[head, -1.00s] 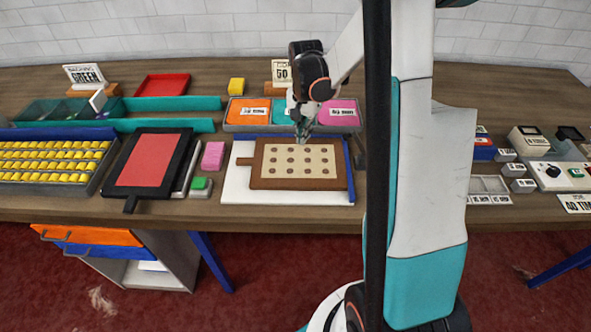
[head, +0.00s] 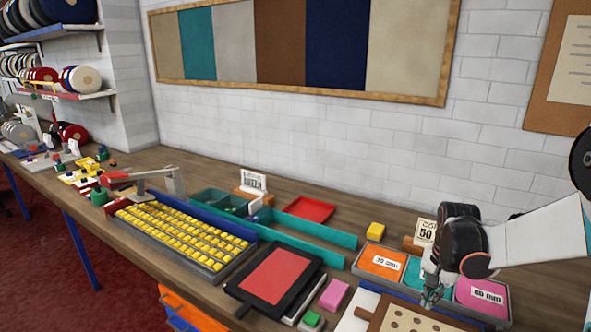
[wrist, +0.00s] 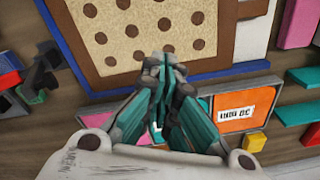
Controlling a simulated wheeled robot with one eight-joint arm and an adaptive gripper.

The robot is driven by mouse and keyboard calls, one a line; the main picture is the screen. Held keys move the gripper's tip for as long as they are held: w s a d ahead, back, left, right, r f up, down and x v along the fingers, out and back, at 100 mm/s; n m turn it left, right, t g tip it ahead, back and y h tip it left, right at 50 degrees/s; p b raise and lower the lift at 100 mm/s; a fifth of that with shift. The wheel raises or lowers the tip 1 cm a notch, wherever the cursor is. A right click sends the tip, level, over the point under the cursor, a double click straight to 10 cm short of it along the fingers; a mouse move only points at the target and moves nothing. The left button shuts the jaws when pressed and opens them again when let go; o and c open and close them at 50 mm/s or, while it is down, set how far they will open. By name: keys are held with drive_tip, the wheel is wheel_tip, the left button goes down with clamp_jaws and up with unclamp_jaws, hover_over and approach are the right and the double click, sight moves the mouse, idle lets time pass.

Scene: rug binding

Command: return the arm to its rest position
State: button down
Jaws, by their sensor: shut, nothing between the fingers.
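My gripper (head: 430,296) is shut and empty. In the head view it hangs at the lower right, in front of the divided tray with orange, teal and pink sections. My arm reaches in from the right edge. In the wrist view my gripper (wrist: 163,75) points at the near edge of the brown-framed board with dark dots (wrist: 140,30), with the fingertips together. Whether it touches anything there cannot be told. The board (head: 408,320) is cut off by the bottom edge of the head view.
The orange section (head: 383,262) and pink section (head: 482,296) carry labels. A yellow-filled tray (head: 185,238), a red-topped black pad (head: 273,276), a red tray (head: 310,209) and a yellow block (head: 376,229) stand on the bench. Shelves with rolls (head: 75,80) are at the far left.

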drive_tip(key=s+a+r+n+t+b, duration=0.1)
drive_tip(key=s+a+r+n+t, duration=0.35)
drive_tip(key=a+r, duration=0.65)
drive_tip(key=s+a+n+t+b, duration=0.1)
drive_tip(key=s+a+n, duration=0.2)
drive_tip(key=s, duration=0.4)
drive_tip(key=s+a+n+t, duration=0.1)
drive_tip(key=s+a+n, duration=0.2)
drive_tip(key=s, duration=0.3)
drive_tip(key=shift+s+a+f+n+b, duration=0.15)
drive_tip(key=shift+s+f+n+b, duration=0.25)
drive_tip(key=shift+n, duration=0.15)
drive_tip(key=shift+w, duration=0.1)
